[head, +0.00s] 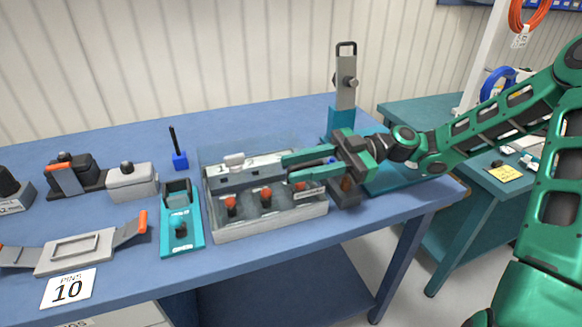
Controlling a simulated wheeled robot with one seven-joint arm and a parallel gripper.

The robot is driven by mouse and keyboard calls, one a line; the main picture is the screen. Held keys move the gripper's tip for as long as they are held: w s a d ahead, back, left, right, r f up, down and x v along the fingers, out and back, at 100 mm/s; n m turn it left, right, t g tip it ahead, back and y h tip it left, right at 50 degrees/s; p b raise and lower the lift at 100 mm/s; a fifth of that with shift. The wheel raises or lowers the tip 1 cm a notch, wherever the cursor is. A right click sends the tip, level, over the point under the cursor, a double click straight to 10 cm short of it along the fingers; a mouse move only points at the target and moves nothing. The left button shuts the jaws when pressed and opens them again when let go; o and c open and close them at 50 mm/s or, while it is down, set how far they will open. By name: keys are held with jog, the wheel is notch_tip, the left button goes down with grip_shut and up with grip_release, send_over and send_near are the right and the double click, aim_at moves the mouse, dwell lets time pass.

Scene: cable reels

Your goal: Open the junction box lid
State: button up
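The junction box (270,222) is a grey, shallow box on the blue table, with several red-orange knobs inside. Its front part looks uncovered or under a clear cover; I cannot tell which. A faint see-through panel (250,146) shows behind the box and looks like a clear lid tilted up, but its edges are hard to make out. My gripper (286,168) reaches in from the right over the box's back right part. Its two green fingers are apart, with nothing clearly between them. Whether they touch the box cannot be told.
A teal-based stand with a grey upright (346,90) is close behind my gripper. A teal holder (181,235) stands just left of the box.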

jog(key=shift+x, duration=0.85)
grip_shut()
